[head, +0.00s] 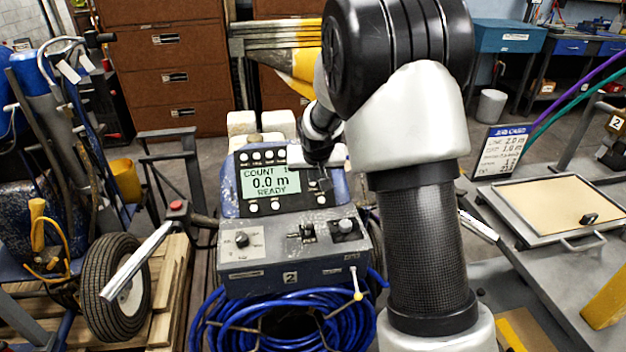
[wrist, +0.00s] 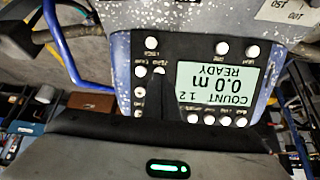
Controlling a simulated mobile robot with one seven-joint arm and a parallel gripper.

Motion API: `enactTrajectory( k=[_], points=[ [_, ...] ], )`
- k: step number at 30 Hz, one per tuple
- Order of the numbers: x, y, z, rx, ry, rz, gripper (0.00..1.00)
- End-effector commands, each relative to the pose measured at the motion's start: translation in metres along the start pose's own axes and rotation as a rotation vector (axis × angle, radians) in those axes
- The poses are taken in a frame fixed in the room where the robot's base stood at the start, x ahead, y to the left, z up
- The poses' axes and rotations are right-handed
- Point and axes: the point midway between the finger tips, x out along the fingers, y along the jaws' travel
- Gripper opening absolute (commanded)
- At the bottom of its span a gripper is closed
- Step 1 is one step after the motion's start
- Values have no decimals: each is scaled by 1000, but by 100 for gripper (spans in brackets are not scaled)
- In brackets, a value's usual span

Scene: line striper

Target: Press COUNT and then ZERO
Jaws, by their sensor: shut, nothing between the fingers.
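The blue-framed control panel (head: 237,196) of the line striper has a lit display (head: 270,183), which also shows in the wrist view (wrist: 218,86), upside down. It reads "COUNT 1 2", "0.0 m" and "READY". Small round white buttons surround the display, with labels too small to read surely, so I cannot tell which are COUNT and ZERO. My gripper (head: 322,180) is shut and empty over the panel's right side. In the wrist view, the dark fingertips (wrist: 159,82) overlap the lower edge of a white button (wrist: 159,71); I cannot tell whether they touch it.
Below the panel, a grey box (head: 290,262) carries a knob and levers, above coiled blue hose (head: 270,318). A job card (head: 501,150) stands at right beside a tray (head: 553,208). A wheeled machine (head: 120,285) stands at left. My arm hides much of the middle.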

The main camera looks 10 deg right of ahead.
Motion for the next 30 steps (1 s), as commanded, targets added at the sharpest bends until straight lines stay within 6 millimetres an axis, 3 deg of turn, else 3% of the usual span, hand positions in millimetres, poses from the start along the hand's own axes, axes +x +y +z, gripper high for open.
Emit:
enactTrajectory(
  k=[1,6,12,18,30],
  points=[
    [-16,0,-4,0,3,-1,0],
    [-57,-1,-3,0,2,-1,0],
    [-90,-1,-2,-1,0,-1,0],
    [-102,0,-1,-1,-2,1,0],
    [-102,0,-1,0,-2,0,0]
  ],
)
